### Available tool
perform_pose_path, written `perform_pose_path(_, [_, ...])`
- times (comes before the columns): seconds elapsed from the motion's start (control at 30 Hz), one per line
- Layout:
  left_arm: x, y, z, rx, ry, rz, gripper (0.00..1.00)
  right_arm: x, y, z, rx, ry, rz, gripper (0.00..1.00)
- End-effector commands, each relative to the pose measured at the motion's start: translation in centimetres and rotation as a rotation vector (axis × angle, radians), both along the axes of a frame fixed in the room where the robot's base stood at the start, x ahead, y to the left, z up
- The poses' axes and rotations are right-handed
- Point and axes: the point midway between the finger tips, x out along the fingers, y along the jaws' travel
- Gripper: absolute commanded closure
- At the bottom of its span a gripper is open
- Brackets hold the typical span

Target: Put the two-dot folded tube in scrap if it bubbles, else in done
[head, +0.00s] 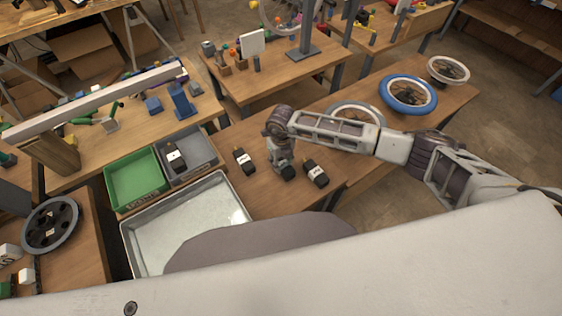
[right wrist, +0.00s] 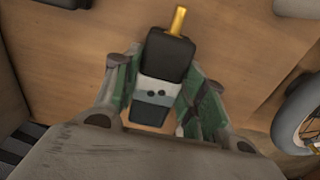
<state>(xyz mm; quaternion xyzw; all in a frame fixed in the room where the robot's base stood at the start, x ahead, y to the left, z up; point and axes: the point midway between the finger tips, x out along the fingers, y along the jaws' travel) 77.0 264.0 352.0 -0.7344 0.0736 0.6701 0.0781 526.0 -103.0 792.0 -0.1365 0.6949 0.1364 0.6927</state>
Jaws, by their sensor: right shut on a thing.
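The black folded tube (right wrist: 160,75) has a brass stem and a pale label with two dark dots. In the right wrist view it is between the fingers of my right gripper (right wrist: 157,100), which is shut on it. In the head view my right gripper (head: 285,168) is low over the wooden table, between two other black tubes, and mostly hides the held tube. A green bin (head: 134,180) is empty. A grey bin (head: 205,158) beside it holds a black tube (head: 176,158). Their lettering is too small to read. My left gripper is out of view.
Black labelled tubes lie left (head: 244,161) and right (head: 316,173) of my right gripper. A wide metal tray (head: 232,200), seemingly holding clear liquid, stands in front of the bins. Wheels (head: 408,94) lie at the right of the table.

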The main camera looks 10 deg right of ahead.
Motion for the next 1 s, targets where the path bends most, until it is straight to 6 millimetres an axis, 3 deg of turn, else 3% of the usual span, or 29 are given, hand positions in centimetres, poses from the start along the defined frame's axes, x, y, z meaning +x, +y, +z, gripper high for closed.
perform_pose_path(0.53, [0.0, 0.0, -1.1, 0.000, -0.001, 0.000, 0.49, 0.2, 0.1, 8.1, 0.002, -0.005, 0.001, 0.90])
perform_pose_path(0.7, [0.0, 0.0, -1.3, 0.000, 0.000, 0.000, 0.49, 0.2, 0.0, 9.3, 0.001, -0.004, -0.001, 0.90])
perform_pose_path(1.0, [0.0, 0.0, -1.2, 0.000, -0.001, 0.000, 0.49, 0.1, 0.0, 9.5, 0.001, -0.003, 0.000, 0.90])
